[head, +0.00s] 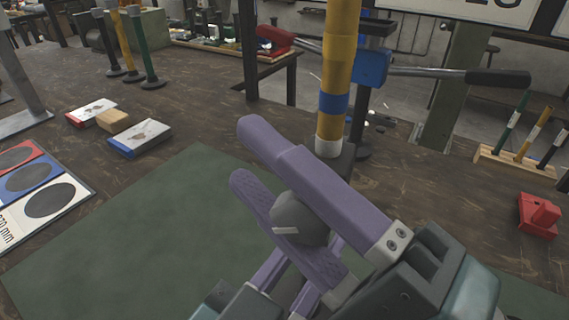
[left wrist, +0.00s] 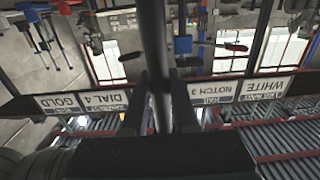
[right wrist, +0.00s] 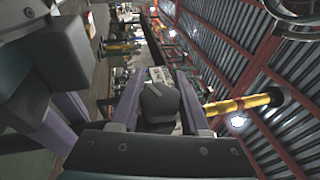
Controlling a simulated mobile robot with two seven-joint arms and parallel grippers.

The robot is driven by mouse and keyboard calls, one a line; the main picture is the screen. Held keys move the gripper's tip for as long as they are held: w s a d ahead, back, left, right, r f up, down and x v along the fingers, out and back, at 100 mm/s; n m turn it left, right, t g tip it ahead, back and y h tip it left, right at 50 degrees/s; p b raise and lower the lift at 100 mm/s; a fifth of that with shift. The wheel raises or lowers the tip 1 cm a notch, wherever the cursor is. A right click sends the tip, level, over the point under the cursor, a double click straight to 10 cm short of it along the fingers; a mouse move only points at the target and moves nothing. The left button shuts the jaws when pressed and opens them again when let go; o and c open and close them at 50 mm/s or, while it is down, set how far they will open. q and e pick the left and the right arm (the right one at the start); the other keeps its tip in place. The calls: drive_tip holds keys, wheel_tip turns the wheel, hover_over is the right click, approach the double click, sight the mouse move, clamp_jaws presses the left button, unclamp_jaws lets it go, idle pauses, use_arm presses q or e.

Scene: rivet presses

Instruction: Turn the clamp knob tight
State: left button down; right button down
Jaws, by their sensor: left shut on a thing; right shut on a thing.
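A grey faceted knob (head: 297,218) with a pale line on it sits between the purple fingers of my right gripper (head: 250,158). The gripper is shut on it, above the green mat (head: 120,240). In the right wrist view the knob (right wrist: 158,104) is dark, with a finger on each side. In the left wrist view my left gripper (left wrist: 161,85) is shut on a dark rod (left wrist: 154,35) that runs up out of the picture. I cannot make out the left gripper in the head view. What the knob is mounted on is hidden behind my right gripper.
A gold post (head: 343,45) with a blue band stands behind the right gripper. A press lever (head: 430,74) reaches right behind it. A red block (head: 539,214) and a wooden rack (head: 515,162) stand at right. Boxes and size cards lie left; the mat's left part is clear.

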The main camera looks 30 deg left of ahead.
drive_tip(key=shift+d+r+m+t+y, duration=0.1)
drive_tip(key=shift+r+m+t+y, duration=0.2)
drive_tip(key=shift+m+t+y, duration=0.55)
drive_tip(key=shift+c, duration=1.9)
unclamp_jaws()
drive_tip(key=v, duration=1.2)
drive_tip(key=shift+w+f, duration=0.1)
